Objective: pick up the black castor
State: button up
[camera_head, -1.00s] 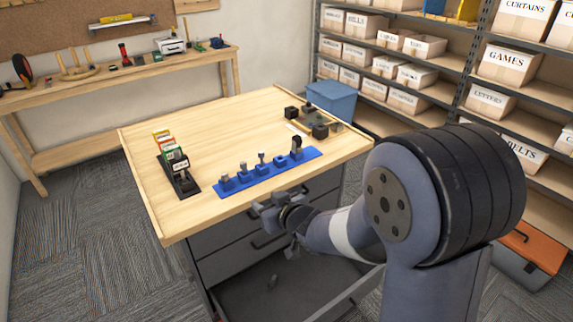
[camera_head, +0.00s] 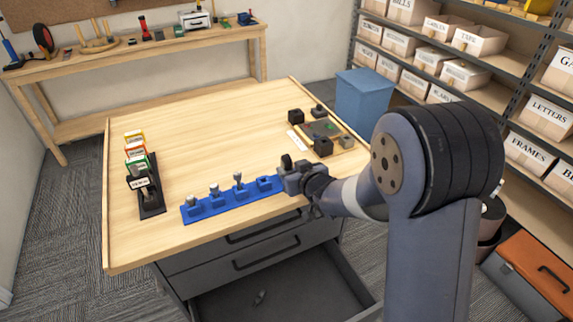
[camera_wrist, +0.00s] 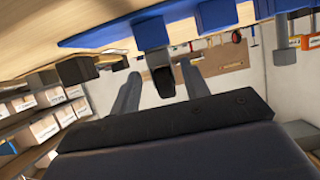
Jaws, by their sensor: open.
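The black castor (camera_head: 286,161) stands at the right end of the blue holder strip (camera_head: 208,217), with its lower part hidden by my gripper (camera_head: 290,180) in the head view. In the wrist view, which is upside down, the black castor (camera_wrist: 163,82) hangs from a grey mount, with its dark wheel between the two fingers of my gripper (camera_wrist: 158,88). The fingers are open, one on each side of it. A gap shows on both sides of the wheel. The blue holder strip (camera_wrist: 110,32) crosses the top of the wrist view.
Grey pieces (camera_head: 238,180) stand in the strip to the left of the gripper. A black rack (camera_head: 152,198) of cards is at the left, and a tray with dark blocks (camera_head: 323,146) at the back right. The tabletop middle is clear. An open drawer (camera_head: 300,280) juts out below.

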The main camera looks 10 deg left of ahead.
aim_at(283, 161)
jog(key=w+a, duration=0.1)
jog(key=w+a+p, duration=0.1)
jog(key=shift+w+a+f, duration=0.1)
jog(key=shift+w+a, duration=0.05)
jog(key=shift+w, duration=0.2)
jog(key=shift+p+x, duration=0.35)
jog(key=shift+x, duration=0.45)
jog(key=shift+f, duration=0.1)
jog(key=shift+c, duration=0.4)
grip_shut()
